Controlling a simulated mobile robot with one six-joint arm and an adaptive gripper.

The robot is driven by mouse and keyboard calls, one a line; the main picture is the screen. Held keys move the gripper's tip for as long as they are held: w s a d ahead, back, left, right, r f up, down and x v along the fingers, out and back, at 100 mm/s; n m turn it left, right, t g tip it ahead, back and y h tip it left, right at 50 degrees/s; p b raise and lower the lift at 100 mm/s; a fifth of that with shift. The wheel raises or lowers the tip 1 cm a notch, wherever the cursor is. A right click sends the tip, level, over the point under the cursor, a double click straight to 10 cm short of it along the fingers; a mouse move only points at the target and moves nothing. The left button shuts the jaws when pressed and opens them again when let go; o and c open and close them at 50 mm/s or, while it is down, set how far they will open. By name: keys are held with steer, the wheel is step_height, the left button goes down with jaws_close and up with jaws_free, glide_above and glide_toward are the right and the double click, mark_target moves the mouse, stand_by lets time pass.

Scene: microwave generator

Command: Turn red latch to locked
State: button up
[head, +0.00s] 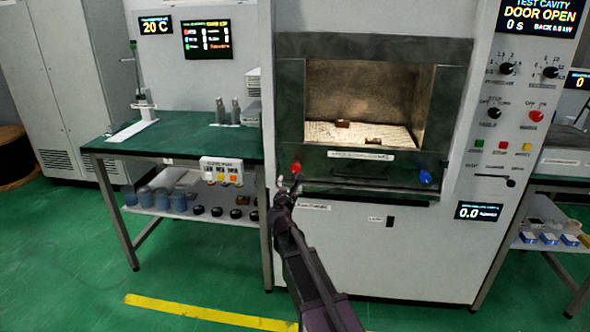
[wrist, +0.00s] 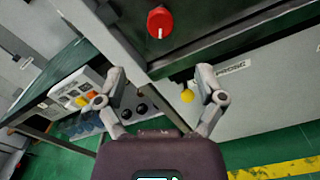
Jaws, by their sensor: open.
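The red latch (head: 296,168) is a round red knob at the left of the dark front panel below the open cavity. In the wrist view the red latch (wrist: 160,20) shows a white mark pointing down toward the gripper side of the picture. A blue knob (head: 425,177) sits at the right end of the same panel. My gripper (head: 288,185) is just below the red latch in the head view, not visibly touching it. In the wrist view my gripper (wrist: 160,75) has its fingers spread and empty, with the latch beyond the fingertips.
The test cavity (head: 365,100) is open, with small dark items on its light floor; a display reads DOOR OPEN. A green-topped bench (head: 185,135) stands to the left. A control panel (head: 515,110) with knobs and buttons is on the right. Green floor is clear in front.

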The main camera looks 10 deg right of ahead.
mark_target(295, 170)
steer(key=x, duration=1.2)
steer(key=c, duration=1.2)
